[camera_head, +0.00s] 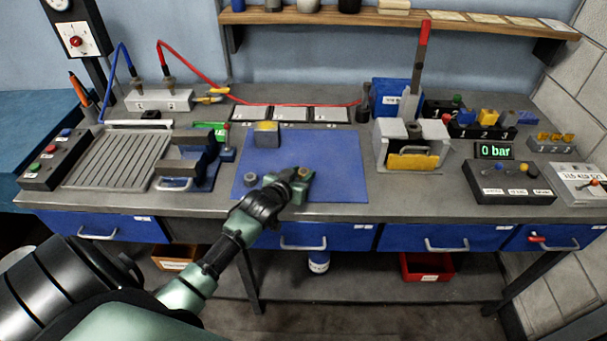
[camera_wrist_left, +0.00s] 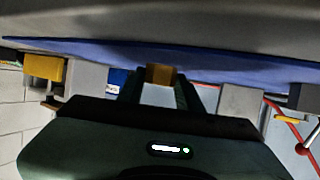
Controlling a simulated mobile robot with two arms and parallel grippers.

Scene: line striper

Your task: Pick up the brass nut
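The brass nut (camera_wrist_left: 160,74) is a small yellow-brown block between the fingertips of my left gripper (camera_wrist_left: 160,84) in the left wrist view. It fills the gap, and both fingers appear to touch its sides. In the head view the left gripper (camera_head: 299,182) is low over the right part of the blue mat (camera_head: 335,160), with a bit of the brass nut (camera_head: 303,173) showing at its tip. Whether the nut touches the mat is hard to tell. My right gripper is not in view.
A small round metal piece (camera_head: 250,179) lies on the mat left of the gripper. A grey block with a yellow top (camera_head: 266,134) stands at the mat's back left. A grey vise-like fixture (camera_head: 408,146) stands to the right. The mat's right part is clear.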

